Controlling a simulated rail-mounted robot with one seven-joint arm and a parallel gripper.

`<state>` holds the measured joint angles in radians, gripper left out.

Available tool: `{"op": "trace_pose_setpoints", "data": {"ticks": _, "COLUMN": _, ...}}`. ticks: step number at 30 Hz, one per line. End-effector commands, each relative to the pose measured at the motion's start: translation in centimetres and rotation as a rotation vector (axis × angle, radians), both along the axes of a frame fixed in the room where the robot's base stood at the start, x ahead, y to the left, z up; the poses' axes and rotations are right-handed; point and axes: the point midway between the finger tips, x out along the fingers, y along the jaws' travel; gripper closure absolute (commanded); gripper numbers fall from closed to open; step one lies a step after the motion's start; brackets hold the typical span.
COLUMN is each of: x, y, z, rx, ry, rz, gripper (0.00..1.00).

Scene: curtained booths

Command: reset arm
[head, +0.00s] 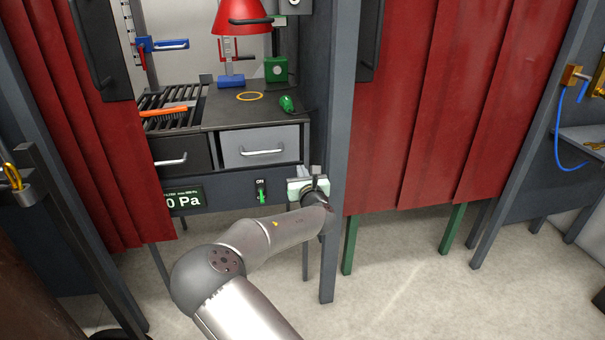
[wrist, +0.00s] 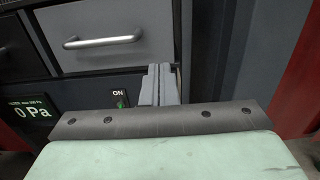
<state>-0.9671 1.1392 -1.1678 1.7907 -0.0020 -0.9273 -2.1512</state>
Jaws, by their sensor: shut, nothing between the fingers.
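My gripper (wrist: 159,84) is shut and empty. In the wrist view its two grey fingers stand together in front of the booth, beside the right edge of a grey drawer (wrist: 100,38). In the head view my gripper (head: 316,171) is by the grey booth post, right of the green ON switch (head: 261,192). My arm reaches up to it from the bottom of the picture. I cannot tell whether the fingers touch the booth front.
The booth holds a red lamp shade (head: 240,17), a yellow ring (head: 249,96), an orange-handled brush (head: 163,112) on a rack, and a green object (head: 287,104). Red curtains (head: 440,100) hang on both sides. A display (head: 183,200) reads 0 Pa. Open floor (head: 400,290) lies at right.

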Motion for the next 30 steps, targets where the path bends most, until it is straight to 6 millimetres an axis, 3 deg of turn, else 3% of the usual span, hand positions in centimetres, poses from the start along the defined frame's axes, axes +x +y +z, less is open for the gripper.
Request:
{"op": "trace_pose_setpoints", "data": {"ticks": 2, "x": -0.5, "y": -0.4, "z": 0.1, "rx": 0.009, "ry": 0.005, "rz": -0.009, "gripper": 1.00}}
{"op": "trace_pose_setpoints", "data": {"ticks": 5, "x": -0.8, "y": -2.7, "z": 0.8, "rx": 0.095, "ry": 0.042, "rz": -0.069, "gripper": 1.00}}
{"op": "trace_pose_setpoints", "data": {"ticks": 8, "x": -1.7, "y": -7.8, "z": 1.5, "rx": 0.318, "ry": 0.137, "rz": -0.220, "gripper": 1.00}}
{"op": "trace_pose_setpoints", "data": {"ticks": 12, "x": -6.2, "y": -15.7, "z": 1.9, "rx": 0.846, "ry": 0.330, "rz": -0.555, "gripper": 1.00}}
{"op": "trace_pose_setpoints", "data": {"ticks": 15, "x": -11.0, "y": -18.2, "z": 2.2, "rx": 1.217, "ry": 0.448, "rz": -0.785, "gripper": 1.00}}
{"op": "trace_pose_setpoints", "data": {"ticks": 20, "x": -19.7, "y": -18.0, "z": 5.2, "rx": 1.729, "ry": 0.590, "rz": -1.141, "gripper": 1.00}}
{"op": "trace_pose_setpoints", "data": {"ticks": 24, "x": -28.0, "y": -16.0, "z": 10.2, "rx": 2.055, "ry": 0.654, "rz": -1.462, "gripper": 1.00}}
{"op": "trace_pose_setpoints", "data": {"ticks": 30, "x": -40.0, "y": -13.6, "z": 17.5, "rx": 2.287, "ry": 0.570, "rz": -1.916, "gripper": 1.00}}
